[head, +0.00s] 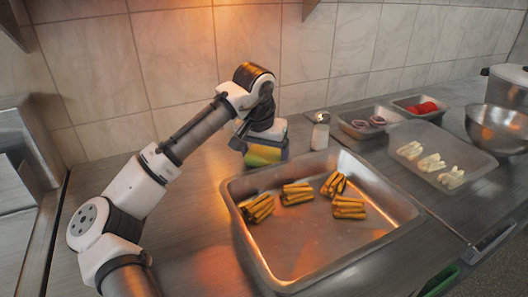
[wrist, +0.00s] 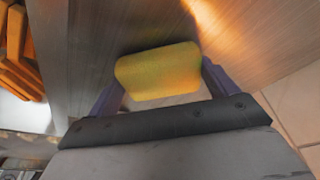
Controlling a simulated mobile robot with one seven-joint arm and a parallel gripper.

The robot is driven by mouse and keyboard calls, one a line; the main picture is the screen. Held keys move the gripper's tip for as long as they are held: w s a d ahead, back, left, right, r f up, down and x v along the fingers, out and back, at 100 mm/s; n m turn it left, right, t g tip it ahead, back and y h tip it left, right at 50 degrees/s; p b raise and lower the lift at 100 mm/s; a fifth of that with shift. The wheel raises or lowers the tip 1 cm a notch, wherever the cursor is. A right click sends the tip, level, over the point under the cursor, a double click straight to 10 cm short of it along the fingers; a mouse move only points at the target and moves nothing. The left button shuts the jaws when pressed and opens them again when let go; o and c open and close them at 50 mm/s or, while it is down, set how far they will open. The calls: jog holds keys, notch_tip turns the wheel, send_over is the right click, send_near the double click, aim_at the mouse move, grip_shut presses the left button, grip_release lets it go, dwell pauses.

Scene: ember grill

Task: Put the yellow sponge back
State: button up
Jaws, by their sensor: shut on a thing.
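The yellow sponge (wrist: 158,72) is between the two fingers of my gripper (wrist: 160,88) in the wrist view, and the fingers are shut on it. In the head view the sponge (head: 262,155) shows yellow with a green part, under my gripper (head: 260,148), behind the large metal tray's back left corner. Whether the sponge touches the counter, I cannot tell.
A large metal tray (head: 310,250) with several bundles of yellow-brown sticks lies in front and to the right. A shaker (head: 320,130) stands behind it. Food trays and a metal bowl (head: 500,128) are at the right. The counter left of the tray (head: 190,215) is clear. A tiled wall (head: 180,60) rises behind.

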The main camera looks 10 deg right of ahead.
jog(key=shift+f, duration=0.15)
jog(key=o, duration=0.8)
jog(key=v, duration=1.2)
